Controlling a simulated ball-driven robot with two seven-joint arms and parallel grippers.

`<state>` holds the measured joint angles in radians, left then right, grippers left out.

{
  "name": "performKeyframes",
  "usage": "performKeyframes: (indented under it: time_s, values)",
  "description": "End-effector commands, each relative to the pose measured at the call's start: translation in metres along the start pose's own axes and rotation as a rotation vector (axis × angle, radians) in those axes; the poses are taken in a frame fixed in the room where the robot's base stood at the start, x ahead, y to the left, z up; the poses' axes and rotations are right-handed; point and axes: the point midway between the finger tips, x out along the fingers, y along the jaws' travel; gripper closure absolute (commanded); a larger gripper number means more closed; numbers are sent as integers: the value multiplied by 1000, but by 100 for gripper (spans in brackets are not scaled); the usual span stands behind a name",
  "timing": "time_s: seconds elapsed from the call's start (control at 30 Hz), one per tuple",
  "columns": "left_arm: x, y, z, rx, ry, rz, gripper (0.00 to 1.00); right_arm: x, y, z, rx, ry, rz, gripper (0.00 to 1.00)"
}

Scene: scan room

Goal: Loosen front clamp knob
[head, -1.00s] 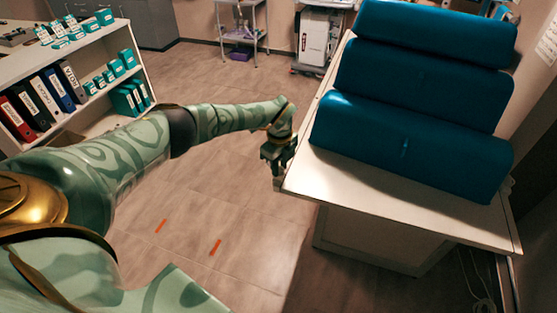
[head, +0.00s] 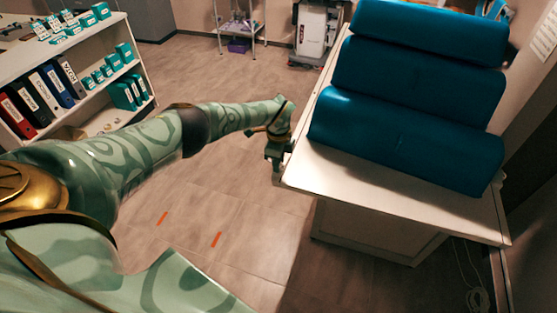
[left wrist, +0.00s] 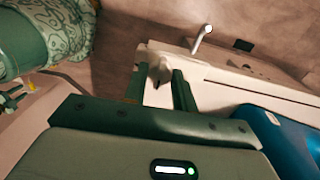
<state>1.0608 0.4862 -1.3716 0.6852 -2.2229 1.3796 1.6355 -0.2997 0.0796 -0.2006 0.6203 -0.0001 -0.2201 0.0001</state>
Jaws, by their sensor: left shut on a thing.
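My left gripper (head: 277,168) is at the left edge of the white table (head: 345,178), close to its near left corner. In the left wrist view its two dark fingers (left wrist: 158,74) reach to the table's edge and stand either side of a small greyish piece (left wrist: 157,70), which looks like the clamp knob. The fingers are shut on it. Its shape is small and partly shaded, and the gripper hides it in the head view. A pale rod-like part (left wrist: 203,34) sticks out further along the table edge. My right gripper is not in view.
Blue bolsters (head: 405,140) lie on the table, right of my gripper. A white shelf (head: 105,62) with binders and teal boxes stands at the left. A cart (head: 322,35) stands at the back. Open floor with orange marks (head: 216,240) lies between shelf and table.

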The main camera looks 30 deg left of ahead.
Motion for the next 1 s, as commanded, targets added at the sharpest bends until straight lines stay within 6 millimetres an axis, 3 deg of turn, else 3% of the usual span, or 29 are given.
performKeyframes:
  time_s: [0.17, 0.2, 0.27, 0.53, 0.67, 1.0]
  values:
    - [-1, -1, 0, -2, 1, -2, 96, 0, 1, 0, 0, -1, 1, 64]
    - [-1, -1, 0, -2, 1, -1, 68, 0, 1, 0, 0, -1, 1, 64]
    - [-1, -1, 0, -2, 1, -1, 51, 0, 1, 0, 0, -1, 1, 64]
    - [-1, 0, 0, 0, 1, 0, 51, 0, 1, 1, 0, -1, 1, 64]
    - [-12, -1, 0, -1, 1, -2, 51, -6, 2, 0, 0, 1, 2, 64]
    - [-97, -2, 1, 0, 2, -5, 51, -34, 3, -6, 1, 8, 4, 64]
